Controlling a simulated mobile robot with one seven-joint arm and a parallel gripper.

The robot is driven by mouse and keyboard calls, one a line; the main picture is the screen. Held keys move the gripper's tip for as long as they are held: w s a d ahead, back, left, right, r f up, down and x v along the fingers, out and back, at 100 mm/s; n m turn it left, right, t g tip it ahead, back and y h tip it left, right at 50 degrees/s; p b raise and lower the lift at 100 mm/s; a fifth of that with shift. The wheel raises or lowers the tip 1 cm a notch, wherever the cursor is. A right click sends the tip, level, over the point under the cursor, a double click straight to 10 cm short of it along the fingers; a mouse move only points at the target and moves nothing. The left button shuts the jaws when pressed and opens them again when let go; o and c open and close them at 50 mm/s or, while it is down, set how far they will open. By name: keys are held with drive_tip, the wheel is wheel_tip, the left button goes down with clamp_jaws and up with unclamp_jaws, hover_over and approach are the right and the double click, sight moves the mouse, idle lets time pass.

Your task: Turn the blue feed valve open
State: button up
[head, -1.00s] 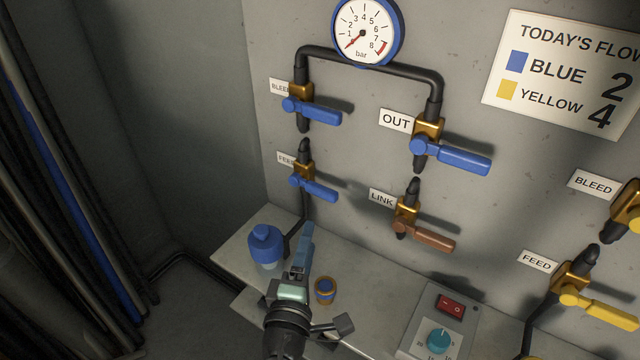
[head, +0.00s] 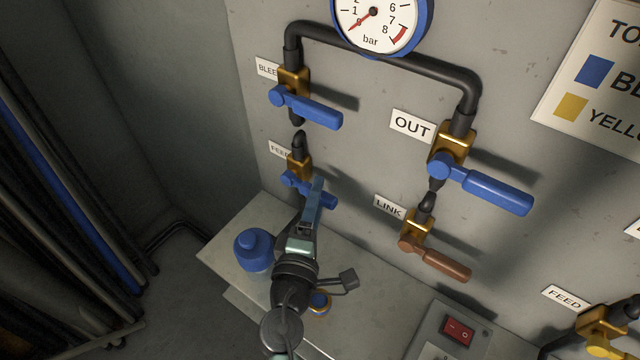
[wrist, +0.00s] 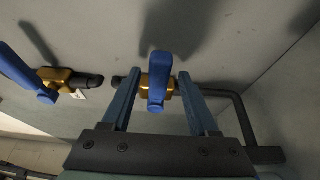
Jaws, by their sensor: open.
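The blue feed valve has a brass body (head: 299,166) and a blue lever (head: 328,201), under the FEED label at the left of the wall panel. Its lever lies crosswise to the dark pipe. In the wrist view the blue feed lever (wrist: 157,92) stands between my two fingers, with a gap on each side. My gripper (head: 318,186) is open in front of this lever and hides part of it in the head view. The wrist view also shows my gripper (wrist: 159,78) with the brass body beyond the fingertips. I see no clear contact.
The blue bleed valve lever (head: 312,108) is above, also at left in the wrist view (wrist: 22,72). The blue OUT lever (head: 485,187) and brown LINK lever (head: 440,264) are right. The gauge (head: 376,18) reads near zero.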

drive_tip(key=shift+s, duration=0.2)
drive_tip(key=shift+c, duration=0.4)
clamp_jaws()
drive_tip(key=shift+r, duration=0.1)
idle(0.7)
